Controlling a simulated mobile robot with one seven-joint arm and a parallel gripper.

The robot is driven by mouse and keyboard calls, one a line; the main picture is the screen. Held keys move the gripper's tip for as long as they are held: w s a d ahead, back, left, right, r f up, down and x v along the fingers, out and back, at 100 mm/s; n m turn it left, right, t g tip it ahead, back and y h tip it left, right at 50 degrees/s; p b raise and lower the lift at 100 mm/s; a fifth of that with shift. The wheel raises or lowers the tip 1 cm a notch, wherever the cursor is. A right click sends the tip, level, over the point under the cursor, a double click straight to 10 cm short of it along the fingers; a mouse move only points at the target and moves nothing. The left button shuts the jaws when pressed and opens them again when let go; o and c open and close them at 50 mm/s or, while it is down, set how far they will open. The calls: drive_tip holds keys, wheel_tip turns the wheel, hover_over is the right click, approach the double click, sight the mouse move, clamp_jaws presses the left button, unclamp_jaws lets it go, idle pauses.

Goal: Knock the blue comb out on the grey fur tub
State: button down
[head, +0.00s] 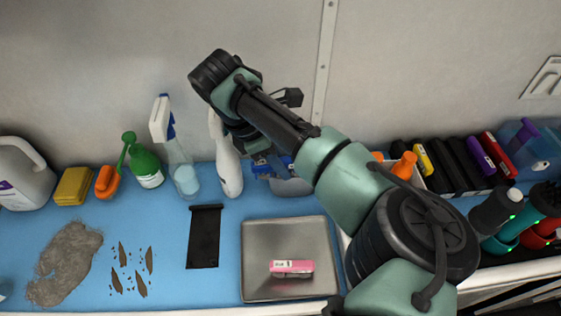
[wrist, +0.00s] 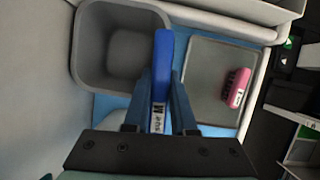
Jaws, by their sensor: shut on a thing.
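The blue comb (wrist: 163,60) is between the two fingers of my gripper (wrist: 161,84), which is shut on it. Its blue end points away from the wrist and overlaps the right rim of the grey fur tub (wrist: 82,52) in the wrist view. I cannot tell whether comb and rim touch. The tub's visible inside looks empty. In the head view the tub (head: 292,187) stands on the blue counter against the wall, partly hidden by my arm. A bit of the blue comb (head: 284,163) shows just above it, and my fingers are mostly hidden.
A metal tray (head: 290,240) holding a pink item (head: 292,267) lies in front of the tub. A white spray bottle (head: 228,165) stands left of the tub. A black strip (head: 204,237), brown tufts and a grey fur mat (head: 66,262) lie farther left.

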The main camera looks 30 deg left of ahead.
drive_tip(key=shift+f, duration=0.55)
drive_tip(key=shift+f, duration=0.1)
idle(1.5)
drive_tip(key=shift+p, duration=0.45)
drive_tip(key=shift+r+p, duration=1)
drive_tip(key=shift+r, duration=0.1)
drive_tip(key=shift+f+b, duration=0.3)
drive_tip(key=shift+f, duration=0.7)
drive_tip(key=shift+p, duration=0.35)
idle(0.7)
drive_tip(key=shift+r, duration=0.1)
